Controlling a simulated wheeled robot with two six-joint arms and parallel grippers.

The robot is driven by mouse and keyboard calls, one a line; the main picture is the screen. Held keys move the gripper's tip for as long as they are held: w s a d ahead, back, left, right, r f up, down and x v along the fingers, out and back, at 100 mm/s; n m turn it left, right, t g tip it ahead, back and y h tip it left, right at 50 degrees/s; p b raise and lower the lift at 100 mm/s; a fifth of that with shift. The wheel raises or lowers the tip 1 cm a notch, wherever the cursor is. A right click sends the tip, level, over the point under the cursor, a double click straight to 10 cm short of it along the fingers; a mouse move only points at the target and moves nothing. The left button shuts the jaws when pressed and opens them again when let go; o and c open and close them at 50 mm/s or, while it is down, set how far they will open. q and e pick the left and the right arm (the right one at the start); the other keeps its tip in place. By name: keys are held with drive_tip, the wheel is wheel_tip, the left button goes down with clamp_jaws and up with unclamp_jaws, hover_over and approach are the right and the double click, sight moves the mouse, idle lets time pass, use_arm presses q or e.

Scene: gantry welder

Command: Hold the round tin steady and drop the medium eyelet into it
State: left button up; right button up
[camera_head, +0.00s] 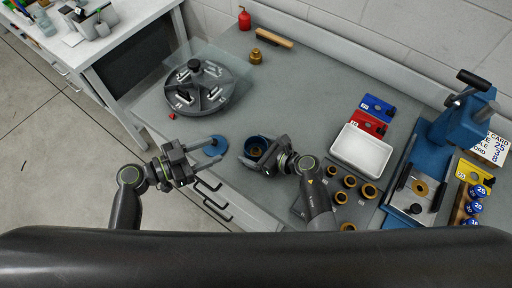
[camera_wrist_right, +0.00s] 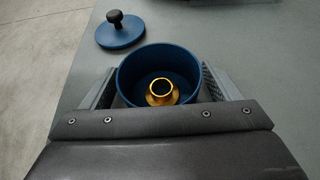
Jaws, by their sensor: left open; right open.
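The blue round tin (camera_head: 249,141) stands uncovered on the bench; its rim also shows in the right wrist view (camera_wrist_right: 124,72). A golden flanged eyelet (camera_wrist_right: 162,92) rests inside it, upright on the floor of the tin. My right gripper (camera_head: 258,153) is open, with one finger on each side of the tin in the right wrist view (camera_wrist_right: 160,85); I cannot tell whether they touch it. The blue lid (camera_head: 214,150) with a black knob (camera_wrist_right: 115,18) lies on the bench left of the tin. My left gripper (camera_head: 212,152) is open, its fingers extending over the lid.
A grey divided carousel (camera_head: 207,95) stands behind the lid. A white tray (camera_head: 361,148), red and blue boxes and several brass eyelets (camera_head: 350,182) are to the right. A blue press (camera_head: 445,140) stands at far right.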

drive_tip(key=v, duration=1.2)
